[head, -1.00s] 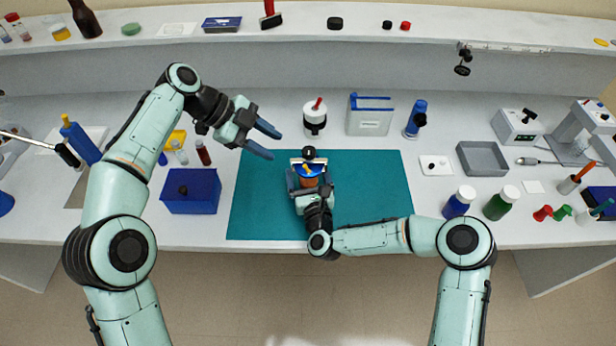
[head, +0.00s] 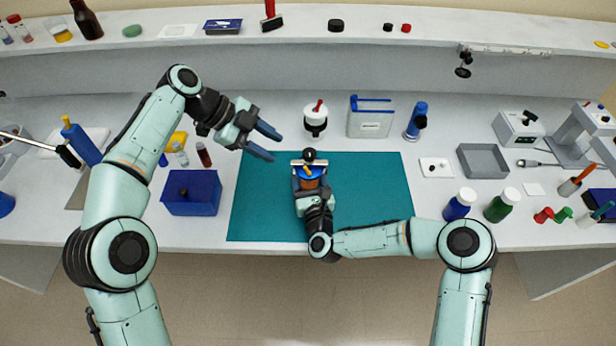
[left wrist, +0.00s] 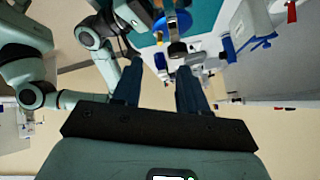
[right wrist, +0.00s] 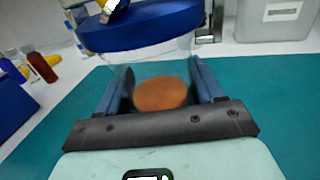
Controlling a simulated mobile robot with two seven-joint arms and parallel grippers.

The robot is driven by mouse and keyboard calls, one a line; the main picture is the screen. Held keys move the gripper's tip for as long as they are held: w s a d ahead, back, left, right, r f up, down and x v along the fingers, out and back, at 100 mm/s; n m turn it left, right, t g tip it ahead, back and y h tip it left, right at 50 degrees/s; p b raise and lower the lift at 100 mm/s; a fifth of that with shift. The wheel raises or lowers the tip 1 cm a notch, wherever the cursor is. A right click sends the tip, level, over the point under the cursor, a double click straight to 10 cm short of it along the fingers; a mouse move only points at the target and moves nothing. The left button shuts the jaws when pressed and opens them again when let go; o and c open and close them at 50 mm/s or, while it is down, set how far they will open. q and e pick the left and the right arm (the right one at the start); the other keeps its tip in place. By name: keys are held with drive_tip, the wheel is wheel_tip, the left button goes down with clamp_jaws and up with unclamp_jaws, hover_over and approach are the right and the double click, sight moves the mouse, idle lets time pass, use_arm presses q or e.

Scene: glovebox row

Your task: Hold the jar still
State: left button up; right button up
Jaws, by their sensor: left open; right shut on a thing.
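The jar (head: 311,172) stands on the teal mat (head: 262,205), with a blue lid, a metal bar and a black ball knob on top. In the right wrist view the jar's blue lid (right wrist: 150,28) is large, above a clear body with something orange-brown inside. My right gripper (head: 309,182) is shut on the jar, one finger on each side of its body. My left gripper (head: 272,146) is open and empty, up and left of the jar.
A blue box (head: 191,193) stands left of the mat. A grey tray (head: 482,160) lies to the right. Much of the mat is bare.

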use_arm(q)
drive_tip(key=shift+s+d+f, duration=0.1)
drive_tip(key=shift+s+f, duration=0.05)
drive_tip(key=c, duration=0.7)
drive_tip(key=s+f+n+g+h, duration=0.1)
drive_tip(key=s, duration=0.1)
drive_tip(key=s+d+f+n+g+h, duration=0.1)
drive_tip(key=s+f+g, duration=0.1)
drive_tip(key=s, duration=0.1)
drive_tip(key=s+f+g+h, duration=0.1)
drive_tip(key=s+h, duration=0.1)
drive_tip(key=shift+s+d+f+n+g, duration=0.2)
drive_tip(key=shift+d+f+n+g, duration=0.2)
clamp_jaws()
drive_tip(key=s+a+f+n+t+h, duration=0.1)
drive_tip(key=a+f+n+t, duration=0.3)
drive_tip(key=n, duration=0.6)
drive_tip(key=s+a+f+n+t+h, duration=0.2)
drive_tip(key=s+a+f+n+t, duration=0.2)
drive_tip(key=n, duration=0.6)
drive_tip(key=s+a+f+n+t+h, duration=0.1)
drive_tip(key=a+f+n+t, duration=0.3)
drive_tip(key=n+t, duration=0.5)
drive_tip(key=shift+s+a+f+n+t, duration=0.15)
drive_tip(key=shift+s+a+n, duration=0.1)
drive_tip(key=shift+s+a, duration=0.35)
drive_tip(key=shift+s+a+r+n+t, duration=0.15)
drive_tip(key=shift+s+a+n, duration=0.15)
drive_tip(key=shift+a, duration=0.5)
drive_tip(key=shift+f, duration=0.1)
